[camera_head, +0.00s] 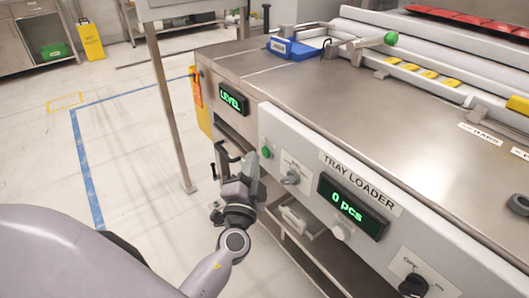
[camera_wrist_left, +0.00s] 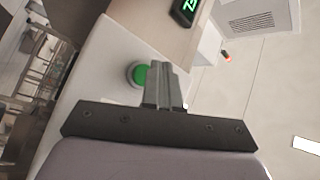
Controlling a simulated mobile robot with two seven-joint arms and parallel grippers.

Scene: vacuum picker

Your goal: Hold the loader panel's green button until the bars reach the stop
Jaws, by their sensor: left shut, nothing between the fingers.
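The loader panel (camera_head: 270,122) is a pale front face lettered "TRAY LOADER", with a display (camera_head: 352,206) reading "0 pcs". The green button (camera_head: 267,152) is at its left end; it also shows in the left wrist view (camera_wrist_left: 138,75), just left of the fingertips. My left gripper (camera_head: 250,160) is shut and empty, close in front of the panel beside the button. In the left wrist view its fingers (camera_wrist_left: 163,84) are together and partly overlap the button's edge; contact cannot be told. My right gripper is out of view. I cannot make out which parts are the bars or the stop.
A "LEVEL" display (camera_head: 233,99) is to the left. On the steel counter (camera_head: 330,95) are a blue holder (camera_head: 292,48) and a green-ended handle (camera_head: 391,38). The floor at left is open.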

